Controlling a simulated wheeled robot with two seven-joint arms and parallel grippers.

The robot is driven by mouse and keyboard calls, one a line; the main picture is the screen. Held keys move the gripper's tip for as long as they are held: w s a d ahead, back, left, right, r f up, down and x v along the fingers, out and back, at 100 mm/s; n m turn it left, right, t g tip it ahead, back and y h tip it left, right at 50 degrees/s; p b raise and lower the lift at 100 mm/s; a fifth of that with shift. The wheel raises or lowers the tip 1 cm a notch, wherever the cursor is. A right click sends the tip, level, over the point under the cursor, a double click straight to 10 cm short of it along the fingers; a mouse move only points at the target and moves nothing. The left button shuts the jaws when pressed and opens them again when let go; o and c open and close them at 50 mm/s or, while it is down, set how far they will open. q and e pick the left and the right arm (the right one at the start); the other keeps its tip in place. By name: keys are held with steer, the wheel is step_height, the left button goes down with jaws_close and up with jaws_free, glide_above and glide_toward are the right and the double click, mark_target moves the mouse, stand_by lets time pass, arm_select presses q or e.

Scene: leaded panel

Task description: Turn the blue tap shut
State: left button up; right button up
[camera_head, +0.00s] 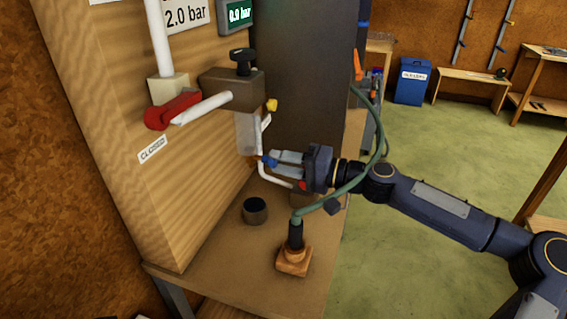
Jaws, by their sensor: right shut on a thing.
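The blue tap (268,161) shows as a small blue piece low on the clear filter bowl (247,133), beside the white pipe. My right gripper (276,160) reaches in from the right with its fingers at the blue tap, shut on it. The fingers hide part of the tap, so its exact angle cannot be told. My left gripper is not in view.
A red valve handle (172,109) sits on the panel above a "CLOSED" label (152,149). A gauge display (237,14) reads 0.0 bar. A dark cup (255,211) and an orange-brown block (294,262) with a green hose (345,187) stand on the bench.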

stand_by(0.3)
steer(key=o, duration=1)
steer(key=shift+c, duration=0.2)
steer(key=b+v, duration=0.1)
steer(key=v, duration=0.7)
